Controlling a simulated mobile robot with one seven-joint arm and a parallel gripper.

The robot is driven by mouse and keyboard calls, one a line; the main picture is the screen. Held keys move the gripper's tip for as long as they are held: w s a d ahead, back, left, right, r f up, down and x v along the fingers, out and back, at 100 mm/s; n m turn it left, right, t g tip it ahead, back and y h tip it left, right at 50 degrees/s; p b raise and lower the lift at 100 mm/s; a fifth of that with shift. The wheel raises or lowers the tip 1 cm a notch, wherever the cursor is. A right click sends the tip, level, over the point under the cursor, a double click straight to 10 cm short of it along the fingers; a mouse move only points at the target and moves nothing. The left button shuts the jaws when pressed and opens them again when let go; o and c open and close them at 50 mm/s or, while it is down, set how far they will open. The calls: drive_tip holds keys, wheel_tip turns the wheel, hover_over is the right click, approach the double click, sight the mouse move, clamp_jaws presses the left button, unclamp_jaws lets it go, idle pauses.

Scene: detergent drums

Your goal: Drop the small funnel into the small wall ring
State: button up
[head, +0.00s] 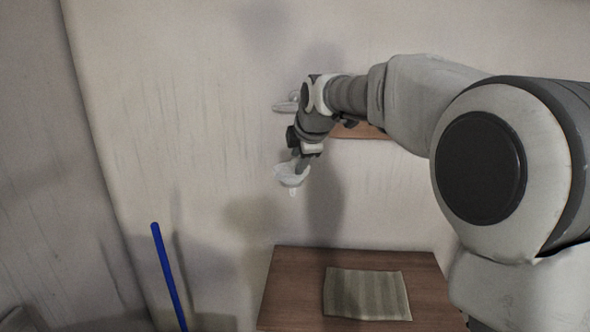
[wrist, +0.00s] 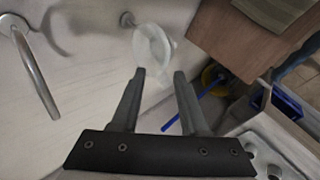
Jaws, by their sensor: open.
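The small funnel (wrist: 150,50) is whitish and translucent, just beyond my fingertips in the wrist view. In the head view the funnel (head: 290,177) is by the wall under my gripper, its spout pointing down. A small round wall mount (wrist: 127,19) with a short stem reaches to the funnel's rim. The small ring itself cannot be told apart from the funnel; the funnel appears to sit in it. My gripper (wrist: 160,74) is open, its fingers apart with nothing clearly between them. In the head view my gripper (head: 301,163) partly covers the funnel's top.
A metal bar on a round wall plate (wrist: 40,75) sticks out at the left of the wrist view. A wooden table (head: 290,290) with a striped green cloth (head: 366,294) stands below. A blue pole (head: 168,275) stands at lower left. A wooden shelf (head: 358,131) is behind my arm.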

drive_tip(key=v, duration=1.1)
drive_tip(key=s+d+f+m+h, duration=0.1)
drive_tip(key=s+d+f+m, duration=0.4)
drive_tip(key=s, duration=0.5)
drive_tip(key=s+d+f+m+g, duration=0.1)
drive_tip(key=s+d+f+m, duration=0.4)
drive_tip(key=s+m, duration=0.4)
drive_tip(key=s+d+f+m+g+h, duration=0.1)
drive_tip(key=s+d+f+m, duration=0.3)
drive_tip(key=s, duration=0.7)
wheel_tip(320, 180, down, 3)
drive_tip(key=m, duration=0.3)
drive_tip(key=shift+d+r+h, duration=0.2)
drive_tip(key=shift+d+h, duration=0.1)
drive_tip(key=shift+d, duration=0.1)
drive_tip(key=shift+a, duration=0.15)
